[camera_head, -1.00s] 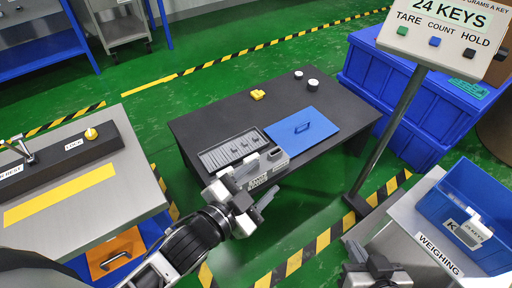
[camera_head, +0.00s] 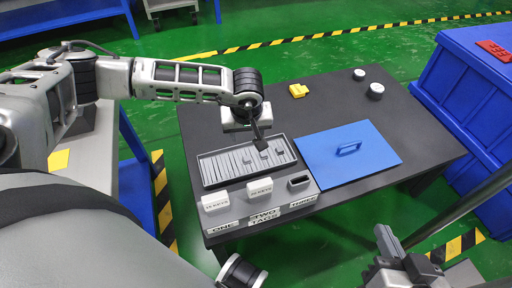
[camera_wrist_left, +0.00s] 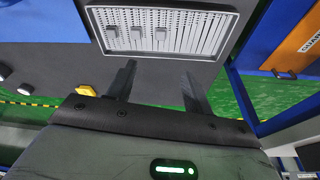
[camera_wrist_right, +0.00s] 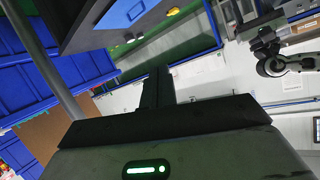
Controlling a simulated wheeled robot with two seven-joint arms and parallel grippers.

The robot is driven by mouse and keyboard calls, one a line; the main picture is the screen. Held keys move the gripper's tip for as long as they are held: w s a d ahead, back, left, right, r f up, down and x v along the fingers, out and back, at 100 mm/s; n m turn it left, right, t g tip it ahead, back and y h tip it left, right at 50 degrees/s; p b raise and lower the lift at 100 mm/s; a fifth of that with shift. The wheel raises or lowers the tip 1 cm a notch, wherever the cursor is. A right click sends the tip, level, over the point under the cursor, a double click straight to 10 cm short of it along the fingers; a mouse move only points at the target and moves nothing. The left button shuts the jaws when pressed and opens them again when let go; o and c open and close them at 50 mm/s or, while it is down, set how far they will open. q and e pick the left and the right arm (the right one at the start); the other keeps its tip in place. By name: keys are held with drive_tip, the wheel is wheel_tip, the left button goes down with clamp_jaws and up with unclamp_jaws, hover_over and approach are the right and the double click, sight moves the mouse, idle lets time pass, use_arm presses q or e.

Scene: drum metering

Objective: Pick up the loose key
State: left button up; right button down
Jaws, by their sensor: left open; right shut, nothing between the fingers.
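A grey ribbed tray (camera_head: 212,178) lies on the dark table, with three small grey pieces on it: a left one (camera_head: 247,158), a middle one (camera_head: 264,153) and a right one (camera_head: 279,150). I cannot tell which is the loose key. The pieces also show in the left wrist view (camera_wrist_left: 136,32), beyond the fingertips. My left gripper (camera_head: 262,138) is open and empty, above the tray's far side; its fingers show apart in the left wrist view (camera_wrist_left: 158,74). My right gripper (camera_head: 388,242) is shut and empty at the lower right, away from the tray; it also shows in the right wrist view (camera_wrist_right: 158,88).
White tags stand in holders ONE (camera_head: 215,203) and TWO (camera_head: 259,189); the third holder (camera_head: 299,182) looks empty. A blue lid-like panel (camera_head: 325,160) lies right of the tray. A yellow piece (camera_head: 298,90) and white-topped round items (camera_head: 376,89) stand farther back. Blue bins (camera_head: 465,90) are at right.

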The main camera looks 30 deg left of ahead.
use_arm(q)
drive_tip(key=b, duration=0.3)
hover_over(247, 158)
drive_tip(key=s, duration=0.2)
drive_tip(key=f, duration=0.6)
drive_tip(key=d+f, duration=0.1)
drive_tip(key=f, duration=0.2)
drive_tip(key=shift+w+f, duration=0.15)
drive_tip(key=shift+f, duration=0.05)
drive_tip(key=b+x, duration=0.3)
drive_tip(key=x, duration=0.2)
drive_tip(key=shift+d+f, duration=0.1)
drive_tip(key=shift+f, duration=0.15)
drive_tip(key=shift+w+f, duration=0.1)
drive_tip(key=shift+f, duration=0.05)
drive_tip(key=c, duration=1.1)
use_arm(e)
drive_tip(key=shift+a+r+m+t+y, duration=0.45)
drive_tip(key=shift+r+t+y, duration=0.1)
drive_tip(key=shift+r, duration=0.1)
drive_tip(key=shift+a+r+m+t+y, duration=0.35)
drive_tip(key=shift+a+r+t+y, duration=0.1)
drive_tip(key=shift+r+y, duration=0.15)
